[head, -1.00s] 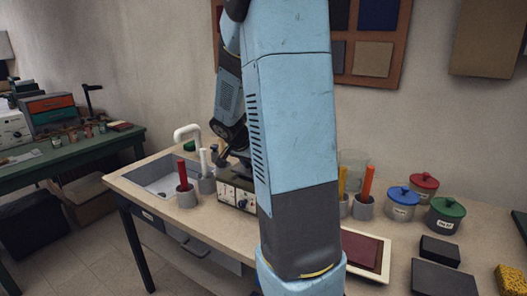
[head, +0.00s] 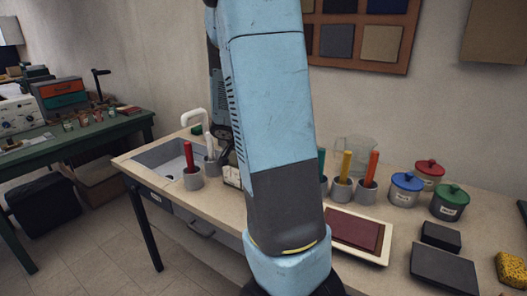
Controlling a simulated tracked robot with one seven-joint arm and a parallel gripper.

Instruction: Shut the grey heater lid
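A pale box with a control panel, seemingly the heater (head: 231,177), stands on the bench just right of the sink. Only a narrow strip of its front shows, because my blue arm covers most of it. I cannot make out the grey lid or tell whether it is up or down.
A sink (head: 165,157) with a white tap (head: 196,114) and a red-handled cup (head: 192,178) lie left. Right are handled cups (head: 341,190), lidded pots (head: 405,190), a maroon panel in a tray (head: 384,256), dark blocks (head: 443,268) and a yellow sponge (head: 510,269).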

